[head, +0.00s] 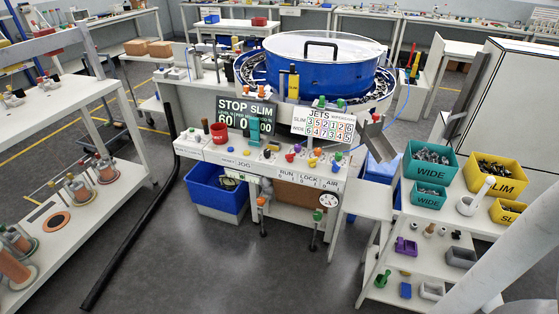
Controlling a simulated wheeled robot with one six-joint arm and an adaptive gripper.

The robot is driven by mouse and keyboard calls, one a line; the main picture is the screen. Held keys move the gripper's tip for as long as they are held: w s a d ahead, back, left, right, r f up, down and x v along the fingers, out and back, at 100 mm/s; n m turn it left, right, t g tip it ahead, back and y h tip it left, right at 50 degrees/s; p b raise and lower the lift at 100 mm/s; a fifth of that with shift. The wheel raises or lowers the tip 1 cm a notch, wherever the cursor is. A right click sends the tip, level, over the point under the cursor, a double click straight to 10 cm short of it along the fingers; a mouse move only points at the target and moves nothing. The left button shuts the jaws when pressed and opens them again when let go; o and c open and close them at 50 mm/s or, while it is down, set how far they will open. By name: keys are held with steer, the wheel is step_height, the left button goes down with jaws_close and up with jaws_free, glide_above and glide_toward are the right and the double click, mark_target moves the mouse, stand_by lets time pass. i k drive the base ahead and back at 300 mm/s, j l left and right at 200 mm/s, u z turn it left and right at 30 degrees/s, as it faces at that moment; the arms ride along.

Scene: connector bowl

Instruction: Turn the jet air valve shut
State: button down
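The blue bowl feeder (330,72) with a clear lid stands on a white machine in the middle of the head view. A JETS sign (323,122) with rows of coloured digits hangs below it. The front panel (215,152) carries several coloured knobs and labels reading JOG, RUN, LOCK and AIR. A round gauge (329,199) sits under the AIR label. Two hanging fittings show below the panel, one orange (262,202) and one green-topped (318,216). I cannot tell which part is the jet air valve or how its handle is turned. My gripper is not in view.
A blue bin (216,190) stands under the panel at left. Teal WIDE bins (431,172) and yellow SLIM bins (495,184) sit on the right bench. A left shelf unit (70,130) and a black floor strip (132,240) flank open grey floor in front.

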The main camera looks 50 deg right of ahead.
mark_target(337, 167)
steer(key=i+j+z, duration=0.2)
steer(key=z, duration=0.15)
steer(key=i+j+z, duration=0.2)
steer(key=z, duration=0.2)
steer(key=i+j+z, duration=0.1)
steer(key=j+z, duration=0.25)
steer(key=j, duration=0.1)
